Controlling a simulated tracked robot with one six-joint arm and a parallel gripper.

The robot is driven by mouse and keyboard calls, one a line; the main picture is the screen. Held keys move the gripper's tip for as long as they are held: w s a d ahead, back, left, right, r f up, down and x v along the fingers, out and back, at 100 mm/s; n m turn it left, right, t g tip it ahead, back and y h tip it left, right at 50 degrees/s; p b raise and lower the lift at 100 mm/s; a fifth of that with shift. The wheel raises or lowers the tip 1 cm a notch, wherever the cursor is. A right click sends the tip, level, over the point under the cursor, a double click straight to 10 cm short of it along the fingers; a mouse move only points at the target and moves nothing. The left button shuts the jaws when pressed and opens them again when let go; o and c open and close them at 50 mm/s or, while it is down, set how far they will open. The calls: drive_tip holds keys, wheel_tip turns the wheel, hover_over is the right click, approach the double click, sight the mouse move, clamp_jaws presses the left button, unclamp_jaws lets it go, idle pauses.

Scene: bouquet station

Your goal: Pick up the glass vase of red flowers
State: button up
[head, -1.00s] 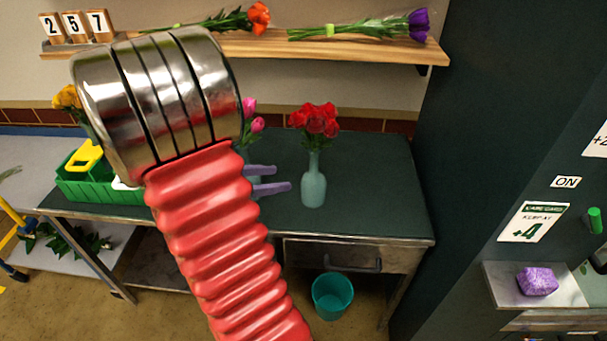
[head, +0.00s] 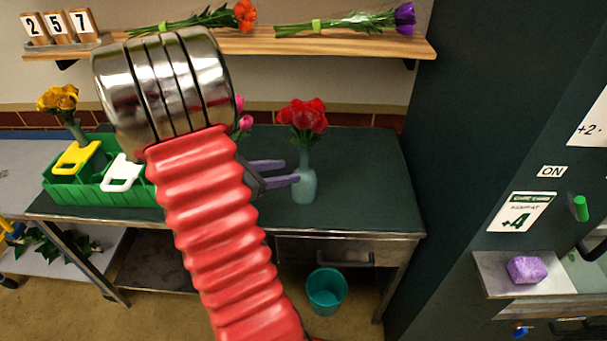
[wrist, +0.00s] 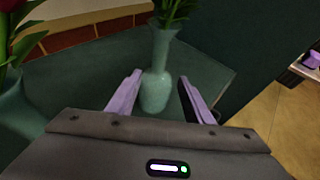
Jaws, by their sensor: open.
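The pale green glass vase of red flowers (head: 305,183) stands upright on the dark green tabletop (head: 365,190). My gripper (head: 291,172) is just left of the vase in the head view, with its two purple fingers pointing at it. In the wrist view the vase (wrist: 157,88) shows between the spread fingers of my gripper (wrist: 160,77). A gap shows on each side, and nothing is held. I cannot tell how deep the vase is between the fingers. Its blooms are cut off at the top of the wrist view.
A second vase (wrist: 15,112) stands close on the left in the wrist view. Pink flowers (head: 243,115) show partly behind my arm. A green crate (head: 95,190) sits on the left. A shelf (head: 340,42) hangs above. The tabletop right of the red flowers is clear.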

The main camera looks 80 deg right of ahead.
sight(300, 170)
drive_tip(key=shift+x, duration=1.65)
drive_tip(key=shift+f, duration=0.1)
drive_tip(key=shift+x, duration=2.6)
drive_tip(key=shift+w+d, duration=0.15)
drive_tip(key=shift+w, duration=0.1)
drive_tip(key=shift+c, duration=0.2)
drive_tip(key=c, duration=1.1)
drive_tip(key=shift+f, duration=0.1)
clamp_jaws()
